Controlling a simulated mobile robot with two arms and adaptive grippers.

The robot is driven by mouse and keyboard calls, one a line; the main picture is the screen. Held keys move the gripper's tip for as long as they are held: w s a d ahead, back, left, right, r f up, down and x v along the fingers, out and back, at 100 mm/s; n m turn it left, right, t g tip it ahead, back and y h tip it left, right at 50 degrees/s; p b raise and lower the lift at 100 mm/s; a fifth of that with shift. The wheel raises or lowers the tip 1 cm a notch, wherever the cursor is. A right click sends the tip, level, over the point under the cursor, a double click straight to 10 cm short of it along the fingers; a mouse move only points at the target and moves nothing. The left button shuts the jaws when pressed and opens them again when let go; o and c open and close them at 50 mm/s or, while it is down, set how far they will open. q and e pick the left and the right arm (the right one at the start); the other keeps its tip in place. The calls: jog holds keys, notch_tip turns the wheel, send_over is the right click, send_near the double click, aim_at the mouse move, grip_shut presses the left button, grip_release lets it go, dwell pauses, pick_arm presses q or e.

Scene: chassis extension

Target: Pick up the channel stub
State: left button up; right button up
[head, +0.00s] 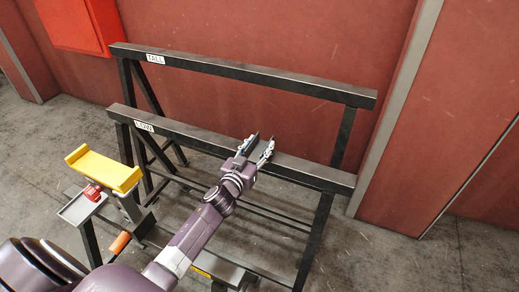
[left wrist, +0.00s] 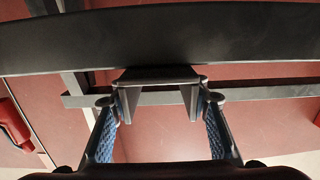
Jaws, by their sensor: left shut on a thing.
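The channel stub (left wrist: 158,75) is a short dark grey U-shaped piece in the left wrist view. Its flat web faces up in that picture, and its two side flanges stand between my fingers. My left gripper (left wrist: 158,108) is shut on it, one blue-padded finger at each flange. In the head view my left gripper (head: 258,148) is at the low rail (head: 200,136), right of its middle. The stub is hard to make out there between the fingers. I cannot tell whether it touches the rail. My right gripper is in neither view.
A tall rail (head: 240,73) runs behind the low one on the black frame. A yellow saddle (head: 103,168) and a small grey tray (head: 80,209) with a red item (head: 93,192) stand at left. A red box (head: 75,24) hangs on the back wall. Floor at right is clear.

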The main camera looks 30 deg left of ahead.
pick_arm(q)
grip_shut()
jog(key=shift+r, duration=0.15)
